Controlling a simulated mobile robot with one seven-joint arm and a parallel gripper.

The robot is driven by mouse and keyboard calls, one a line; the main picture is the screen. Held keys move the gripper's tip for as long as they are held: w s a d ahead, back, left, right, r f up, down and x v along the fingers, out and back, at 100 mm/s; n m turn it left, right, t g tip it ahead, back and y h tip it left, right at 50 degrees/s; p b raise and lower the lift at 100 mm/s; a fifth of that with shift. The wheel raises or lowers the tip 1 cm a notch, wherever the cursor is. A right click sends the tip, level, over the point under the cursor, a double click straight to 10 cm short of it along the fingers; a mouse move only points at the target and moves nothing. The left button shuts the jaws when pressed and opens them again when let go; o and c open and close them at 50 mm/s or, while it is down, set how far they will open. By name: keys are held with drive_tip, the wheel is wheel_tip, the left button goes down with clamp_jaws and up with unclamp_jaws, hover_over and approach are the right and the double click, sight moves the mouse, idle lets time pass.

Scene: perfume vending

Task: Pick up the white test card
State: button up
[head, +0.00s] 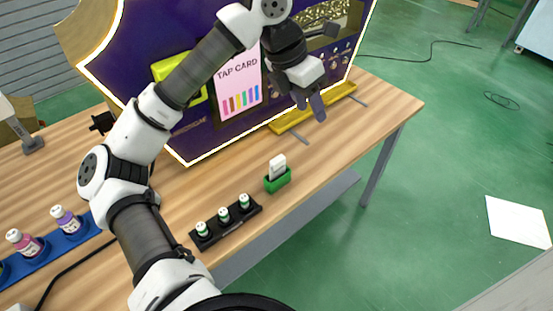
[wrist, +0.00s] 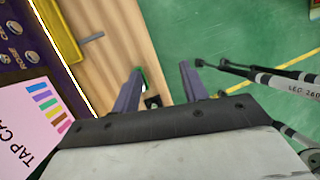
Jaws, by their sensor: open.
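The white test card (head: 277,164) stands upright in a small green holder (head: 278,182) near the front edge of the wooden table. In the wrist view a sliver of the green holder (wrist: 143,72) shows beside the left finger, which hides most of it. My gripper (head: 311,108) is open and empty. It is above the table, up and to the right of the card in the head view, in front of the machine. In the wrist view its two fingers (wrist: 161,68) are spread apart with nothing between their tips.
A black rack (head: 226,224) with several small vials is left of the holder. A blue tray (head: 72,238) with bottles is farther left. The purple vending machine (head: 208,127), with its pink tap card sign (head: 238,84) and yellow ledge (head: 312,109), stands behind. The table's right end is clear.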

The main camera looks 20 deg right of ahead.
drive_tip(key=w+a+f+n+t+y, duration=0.1)
drive_tip(key=w+a+f+y, duration=0.3)
drive_tip(key=f, duration=0.1)
hover_over(279, 158)
drive_tip(key=f, duration=0.7)
drive_tip(key=shift+w+d+f+p, duration=0.1)
drive_tip(key=shift+d+f+p, duration=0.15)
drive_tip(key=shift+d+p, duration=0.1)
drive_tip(key=shift+a+f+p, duration=0.2)
drive_tip(key=shift+f+p, duration=0.2)
drive_tip(key=shift+f, duration=1.05)
drive_tip(key=shift+a+f+p, duration=0.2)
drive_tip(key=shift+f+p, duration=0.2)
drive_tip(key=shift+f, duration=1)
clamp_jaws()
